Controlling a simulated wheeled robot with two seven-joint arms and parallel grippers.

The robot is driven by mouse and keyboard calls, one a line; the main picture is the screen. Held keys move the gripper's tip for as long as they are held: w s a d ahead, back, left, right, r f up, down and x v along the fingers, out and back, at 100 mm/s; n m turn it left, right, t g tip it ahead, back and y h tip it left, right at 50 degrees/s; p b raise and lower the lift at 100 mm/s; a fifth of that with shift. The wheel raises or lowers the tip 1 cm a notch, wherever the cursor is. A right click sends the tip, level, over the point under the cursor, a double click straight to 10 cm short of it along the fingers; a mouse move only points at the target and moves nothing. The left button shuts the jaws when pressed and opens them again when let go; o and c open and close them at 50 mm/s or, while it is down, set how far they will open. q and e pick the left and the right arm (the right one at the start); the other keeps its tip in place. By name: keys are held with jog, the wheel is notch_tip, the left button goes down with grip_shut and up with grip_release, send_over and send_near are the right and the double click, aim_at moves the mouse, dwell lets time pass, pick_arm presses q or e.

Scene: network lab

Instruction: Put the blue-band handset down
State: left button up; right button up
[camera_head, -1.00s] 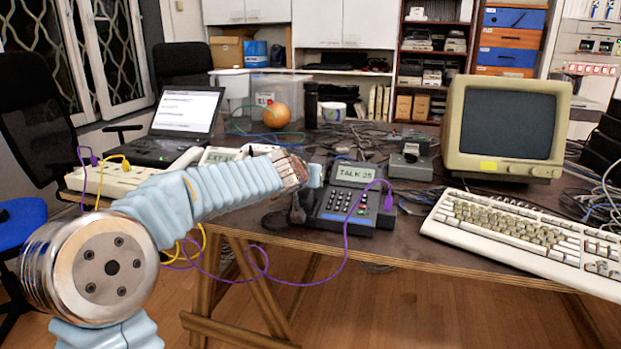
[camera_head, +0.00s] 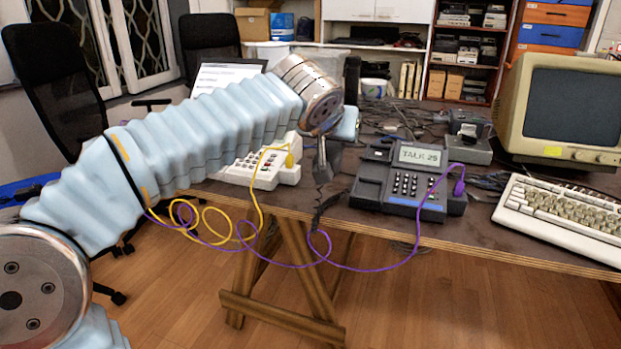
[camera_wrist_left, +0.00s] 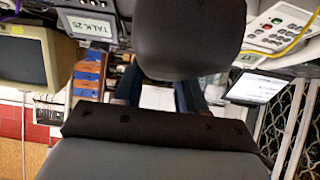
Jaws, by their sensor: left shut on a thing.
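The dark handset (camera_head: 327,160) hangs beside the left side of the dark desk phone (camera_head: 425,184), whose screen reads TALK 25 and which has a blue strip along its front. A coiled black cord (camera_head: 320,200) runs down from the handset past the table edge. The phone's left-hand cradle (camera_head: 370,172) looks empty. My left gripper (camera_wrist_left: 160,90) is shut on the handset, whose rounded dark end (camera_wrist_left: 190,35) fills the top middle of the wrist view. In the head view my wrist mostly hides the fingers. No blue band shows on the handset. My right gripper is out of view.
A white phone (camera_head: 265,168) with a yellow cable stands left of the handset. A purple cable (camera_head: 375,268) loops from the dark phone below the table edge. A keyboard (camera_head: 560,215) and a monitor (camera_head: 560,110) stand to the right. Cables clutter the table behind.

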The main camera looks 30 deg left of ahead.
pick_arm(q)
jog(key=w+a+f, duration=0.2)
jog(key=w, duration=0.1)
jog(key=w+a+f+p, duration=0.1)
jog(key=w+a+f, duration=0.4)
jog(key=w+f, duration=0.1)
jog(key=shift+w+a+f+p, duration=0.15)
jog(key=shift+a+p, duration=0.2)
jog(key=shift+p, duration=0.05)
jog(key=shift+w+a+f, duration=0.25)
jog(key=shift+w+f, duration=0.05)
jog(key=shift+f, duration=0.15)
jog(key=shift+w+a+f+b, duration=0.15)
jog(key=shift+f+b, duration=0.2)
jog(key=shift+f, duration=1.4)
jog(key=shift+f, duration=0.15)
jog(key=o, duration=1.2)
jog(key=shift+c, duration=0.2)
